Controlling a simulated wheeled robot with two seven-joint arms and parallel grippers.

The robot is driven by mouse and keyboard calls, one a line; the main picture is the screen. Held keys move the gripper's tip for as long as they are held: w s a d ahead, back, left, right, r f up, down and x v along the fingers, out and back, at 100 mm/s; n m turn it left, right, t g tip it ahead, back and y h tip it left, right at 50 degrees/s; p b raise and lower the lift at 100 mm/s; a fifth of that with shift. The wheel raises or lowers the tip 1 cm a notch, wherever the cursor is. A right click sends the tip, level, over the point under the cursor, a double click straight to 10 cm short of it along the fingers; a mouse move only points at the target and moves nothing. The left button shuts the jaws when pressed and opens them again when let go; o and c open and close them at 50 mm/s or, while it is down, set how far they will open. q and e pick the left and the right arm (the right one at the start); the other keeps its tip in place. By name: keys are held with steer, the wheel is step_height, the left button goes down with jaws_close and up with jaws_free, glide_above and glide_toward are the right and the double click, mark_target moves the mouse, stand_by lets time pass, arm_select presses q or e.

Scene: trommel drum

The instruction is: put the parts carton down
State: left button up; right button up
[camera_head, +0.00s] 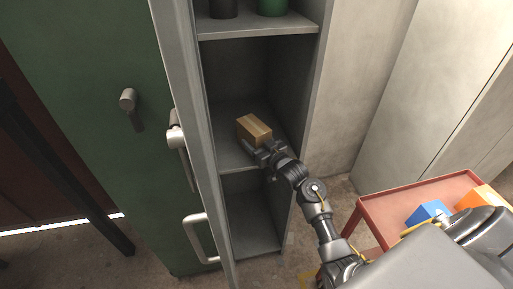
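The parts carton (253,130) is a small brown box with a lighter strip along its top. It is in the middle compartment of the grey cabinet, over the middle shelf (232,153). I cannot tell whether its underside touches the shelf. My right gripper (261,146), on the arm coming in from the lower right, is at the carton's near side with its fingers closed on it. The fingers partly hide the carton's lower front. My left gripper is not in view.
The upper shelf (258,27) holds a dark container (223,8) and a green one (272,6). The lower compartment looks empty. A grey door edge (188,110) stands left of the opening. A red cart (385,207) carries a blue box (428,212) and an orange box (481,197).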

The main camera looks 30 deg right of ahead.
steer(key=shift+r, duration=0.1)
steer(key=o, duration=0.8)
steer(key=shift+f, duration=0.25)
steer(key=shift+c, duration=0.2)
steer(key=o, duration=0.4)
steer(key=shift+o, duration=0.2)
